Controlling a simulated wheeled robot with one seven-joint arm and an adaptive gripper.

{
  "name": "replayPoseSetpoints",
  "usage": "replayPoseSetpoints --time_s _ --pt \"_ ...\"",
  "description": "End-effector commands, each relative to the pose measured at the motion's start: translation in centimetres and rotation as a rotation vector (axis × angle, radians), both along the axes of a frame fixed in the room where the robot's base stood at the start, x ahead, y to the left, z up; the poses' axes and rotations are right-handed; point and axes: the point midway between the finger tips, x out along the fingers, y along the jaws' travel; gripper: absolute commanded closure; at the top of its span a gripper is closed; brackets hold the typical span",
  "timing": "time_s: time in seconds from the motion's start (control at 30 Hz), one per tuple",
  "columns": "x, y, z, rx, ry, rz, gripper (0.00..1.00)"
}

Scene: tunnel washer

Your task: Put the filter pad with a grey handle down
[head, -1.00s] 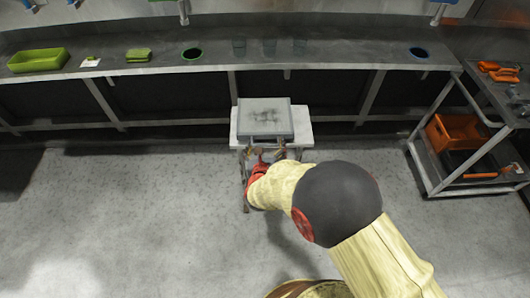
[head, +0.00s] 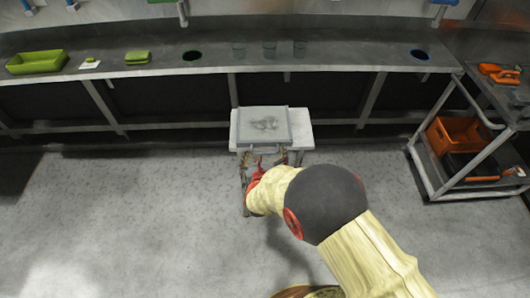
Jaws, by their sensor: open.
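The filter pad (head: 263,125) is a flat grey square with a smudged patch in its middle. It lies on a small white table (head: 301,131), towards the table's left side. Its grey handle (head: 264,149) shows along the near edge. My gripper (head: 264,162) is open just in front of the handle, at the near side of the table. My arm hides part of the gripper, and I cannot tell whether a fingertip touches the handle.
A long steel counter (head: 345,58) runs behind the table, with a green tray (head: 36,62), a green block (head: 138,57) and several cups. A steel cart (head: 436,183) with an orange crate (head: 457,137) stands at the right. The floor at left is clear.

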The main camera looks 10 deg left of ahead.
Motion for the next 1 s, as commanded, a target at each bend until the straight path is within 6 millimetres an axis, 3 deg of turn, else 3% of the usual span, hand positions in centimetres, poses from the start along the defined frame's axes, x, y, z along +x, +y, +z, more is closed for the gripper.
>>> replayPoseSetpoints --time_s 0.37,0.8,1.0 --pt "-0.5 0.0 0.3 0.001 -0.001 0.001 0.0" --pt "-7.8 -1.2 3.4 -0.001 0.0 0.004 0.0" --pt "-10.3 -1.6 4.2 0.001 0.0 0.002 0.0"
